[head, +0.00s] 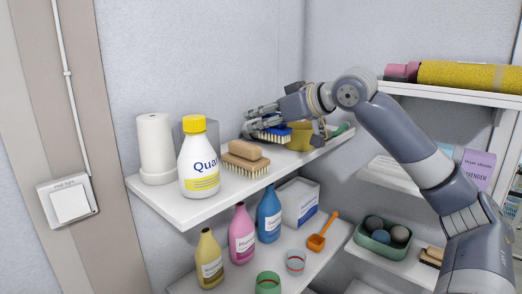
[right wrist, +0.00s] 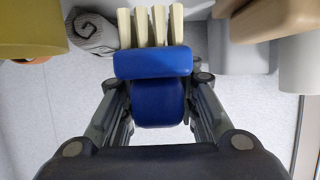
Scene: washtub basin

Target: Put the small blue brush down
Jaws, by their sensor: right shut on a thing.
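The small blue brush (head: 276,132) is at the upper shelf (head: 190,215), between the tan-bristled wooden brush (head: 245,158) and a yellow-olive pot (head: 300,135). My right gripper (head: 252,120) comes in from the right and is shut on it. In the right wrist view the fingers (right wrist: 160,110) flank the blue handle (right wrist: 155,65), and the cream bristles (right wrist: 150,25) point away from the palm. I cannot tell whether the bristles touch the shelf. My left gripper is not in view.
A white bottle with a yellow cap (head: 198,160) and a white roll (head: 154,145) stand at the shelf's left. A grey rolled cloth (right wrist: 97,32) lies near the brush. Bottles such as the pink one (head: 242,235) and an orange scoop (head: 322,235) are on the shelf below.

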